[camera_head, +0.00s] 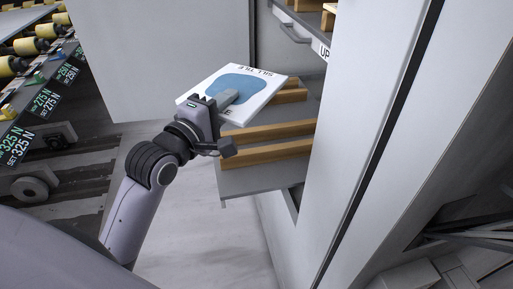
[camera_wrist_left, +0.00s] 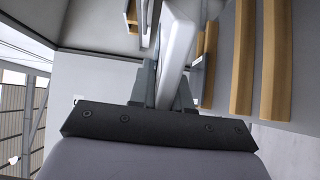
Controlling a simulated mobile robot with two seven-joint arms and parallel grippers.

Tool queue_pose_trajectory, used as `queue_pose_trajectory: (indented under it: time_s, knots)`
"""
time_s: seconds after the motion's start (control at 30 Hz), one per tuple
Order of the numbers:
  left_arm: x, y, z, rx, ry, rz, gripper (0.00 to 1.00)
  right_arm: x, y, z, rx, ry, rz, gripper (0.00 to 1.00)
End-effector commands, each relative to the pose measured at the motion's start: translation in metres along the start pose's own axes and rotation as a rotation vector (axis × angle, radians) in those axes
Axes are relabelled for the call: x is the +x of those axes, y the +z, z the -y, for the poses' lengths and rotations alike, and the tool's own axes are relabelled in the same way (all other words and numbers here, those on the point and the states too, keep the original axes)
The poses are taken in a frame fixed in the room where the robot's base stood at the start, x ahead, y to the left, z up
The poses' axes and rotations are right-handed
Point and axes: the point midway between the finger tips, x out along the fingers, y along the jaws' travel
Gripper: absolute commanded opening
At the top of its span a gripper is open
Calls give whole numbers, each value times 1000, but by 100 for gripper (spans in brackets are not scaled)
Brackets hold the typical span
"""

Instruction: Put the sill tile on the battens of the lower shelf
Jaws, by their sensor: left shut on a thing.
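The sill tile (camera_head: 256,82) is a white slab with a blue patch and the lettering "SILL TILE". My left gripper (camera_head: 226,98) is shut on its near edge. The tile lies over the far part of the lower shelf (camera_head: 262,178) and juts past its left edge. Wooden battens (camera_head: 270,131) run across this shelf; the nearer ones are bare, and the tile partly covers the far ones. I cannot tell whether the tile touches them. In the left wrist view the tile (camera_wrist_left: 177,50) shows edge-on between the fingers, beside the battens (camera_wrist_left: 242,60). My right gripper is out of view.
An upper shelf with a handle (camera_head: 291,33), a label starting "UP" and wooden pieces is above at the back. A tall pale panel (camera_head: 362,90) closes in the right side. A roller line (camera_head: 35,45) with number signs stands at the left. Pale floor lies below.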

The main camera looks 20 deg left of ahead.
Motion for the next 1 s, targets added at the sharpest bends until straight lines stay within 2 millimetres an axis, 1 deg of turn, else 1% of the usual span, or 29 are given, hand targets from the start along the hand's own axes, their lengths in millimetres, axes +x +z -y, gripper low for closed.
queue_pose_trajectory:
  time_s: [0.03,0.13,0.17,0.23,0.33,0.43,0.7,0.83,1.0]
  knots:
    - [1,0,-6,2,9,15,0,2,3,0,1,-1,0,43]
    - [2,1,-9,2,3,37,0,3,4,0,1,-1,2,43]
    - [2,2,-8,1,1,42,0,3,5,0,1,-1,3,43]
    - [2,2,0,0,-4,47,0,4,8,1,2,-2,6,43]
    - [1,3,21,0,-7,49,0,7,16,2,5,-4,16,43]
    - [1,3,49,0,-9,49,0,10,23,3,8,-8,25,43]
    - [1,3,116,1,-6,47,0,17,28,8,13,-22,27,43]
    - [0,3,136,-1,-2,49,0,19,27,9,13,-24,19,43]
    - [1,3,147,0,1,47,0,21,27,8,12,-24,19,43]
